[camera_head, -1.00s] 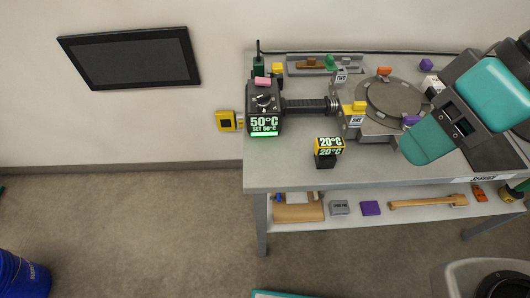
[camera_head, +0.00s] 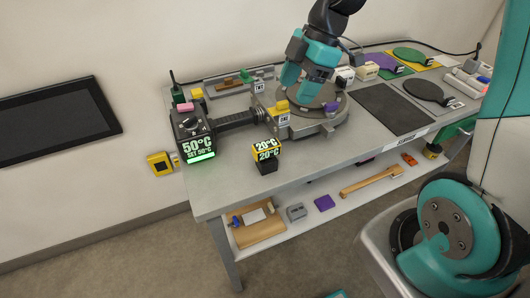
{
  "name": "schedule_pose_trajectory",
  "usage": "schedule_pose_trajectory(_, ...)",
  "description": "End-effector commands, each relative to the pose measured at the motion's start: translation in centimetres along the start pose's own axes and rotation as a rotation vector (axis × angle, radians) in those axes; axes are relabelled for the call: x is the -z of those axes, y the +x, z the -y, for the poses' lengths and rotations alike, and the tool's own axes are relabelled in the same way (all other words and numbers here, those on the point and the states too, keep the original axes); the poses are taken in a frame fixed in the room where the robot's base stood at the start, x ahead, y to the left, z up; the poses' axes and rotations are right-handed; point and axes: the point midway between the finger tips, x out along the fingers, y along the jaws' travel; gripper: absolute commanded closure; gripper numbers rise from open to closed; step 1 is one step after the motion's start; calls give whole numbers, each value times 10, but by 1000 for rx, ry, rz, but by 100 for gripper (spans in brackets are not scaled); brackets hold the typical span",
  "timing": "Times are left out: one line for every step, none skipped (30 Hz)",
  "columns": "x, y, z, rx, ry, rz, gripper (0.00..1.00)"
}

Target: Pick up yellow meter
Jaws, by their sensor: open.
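The yellow and black meter (camera_head: 266,157), reading 20°C on two faces, stands upright near the front edge of the grey table (camera_head: 220,192), right of the black heater. My gripper (camera_head: 302,88) has teal fingers and hangs over the round grey turntable (camera_head: 318,105). It is behind and to the right of the meter, well apart from it. It is open, and nothing shows between its fingers.
The black heater (camera_head: 190,135) shows 50°C, with a black arm reaching to the turntable. Yellow blocks (camera_head: 282,107) stand nearby. A yellow box (camera_head: 160,163) is on the wall at left. The lower shelf (camera_head: 290,232) holds several items. The table between meter and front edge is clear.

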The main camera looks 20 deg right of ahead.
Motion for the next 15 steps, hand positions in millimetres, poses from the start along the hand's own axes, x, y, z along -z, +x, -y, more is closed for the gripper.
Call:
schedule_pose_trajectory(0,7,0,5,-7,-1,38)
schedule_pose_trajectory(0,13,0,7,-8,-1,38)
schedule_pose_trajectory(0,20,0,7,-9,-1,38)
schedule_pose_trajectory(1,28,1,9,-9,-1,38)
schedule_pose_trajectory(1,34,1,9,-9,-1,38)
schedule_pose_trajectory(1,44,1,10,-9,-1,38)
schedule_pose_trajectory(1,51,1,10,-9,-1,38)
schedule_pose_trajectory(1,58,1,10,-8,-1,38)
schedule_pose_trajectory(1,67,1,9,-8,0,38)
schedule_pose_trajectory(1,74,1,9,-9,0,38)
schedule_pose_trajectory(2,80,1,9,-9,-1,38)
schedule_pose_trajectory(1,88,1,8,-9,0,38)
schedule_pose_trajectory(1,94,1,8,-9,1,38)
schedule_pose_trajectory(1,98,1,7,-9,1,38)
schedule_pose_trajectory(1,104,1,7,-9,1,38)
